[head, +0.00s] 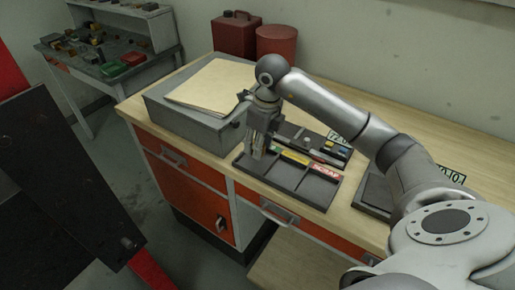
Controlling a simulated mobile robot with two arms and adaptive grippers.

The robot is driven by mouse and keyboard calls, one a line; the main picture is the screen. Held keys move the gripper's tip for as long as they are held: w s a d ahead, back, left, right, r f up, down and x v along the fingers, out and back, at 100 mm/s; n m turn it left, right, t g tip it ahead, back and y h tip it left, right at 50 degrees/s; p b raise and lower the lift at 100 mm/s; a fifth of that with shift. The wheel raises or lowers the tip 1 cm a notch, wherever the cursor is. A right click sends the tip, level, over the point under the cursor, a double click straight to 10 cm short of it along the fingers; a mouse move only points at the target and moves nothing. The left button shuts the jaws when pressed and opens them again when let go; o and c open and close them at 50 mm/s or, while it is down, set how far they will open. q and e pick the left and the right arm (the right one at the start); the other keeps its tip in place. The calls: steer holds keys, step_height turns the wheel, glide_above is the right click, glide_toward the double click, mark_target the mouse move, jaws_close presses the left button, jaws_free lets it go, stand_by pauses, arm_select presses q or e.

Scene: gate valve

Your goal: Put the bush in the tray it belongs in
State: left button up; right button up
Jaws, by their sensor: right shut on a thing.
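My right gripper (257,150) points down over the left end of a dark tray (318,199) on the wooden bench. The tray has several compartments, with coloured labels along its back edge; a red one at the right seems to read SCRAP. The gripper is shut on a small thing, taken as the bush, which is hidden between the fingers. I cannot tell whether the fingertips touch the tray floor. My left gripper is not in view.
Behind stands another dark tray (335,152) with small parts. A grey box (193,115) with a folder (212,84) is at the left. A red can (236,36) and red bin (277,46) stand at the back. A side table (92,52) is far left.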

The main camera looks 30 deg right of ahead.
mark_target(256, 161)
steer(key=f, duration=0.1)
steer(key=f+p, duration=0.1)
steer(key=f, duration=0.1)
steer(key=shift+w+a+p, duration=0.1)
steer(key=shift+w+p, duration=0.15)
steer(key=shift+p, duration=0.1)
steer(key=shift+f, duration=0.25)
steer(key=shift+f, duration=0.25)
steer(key=o, duration=1.2)
steer(key=shift+r, duration=0.1)
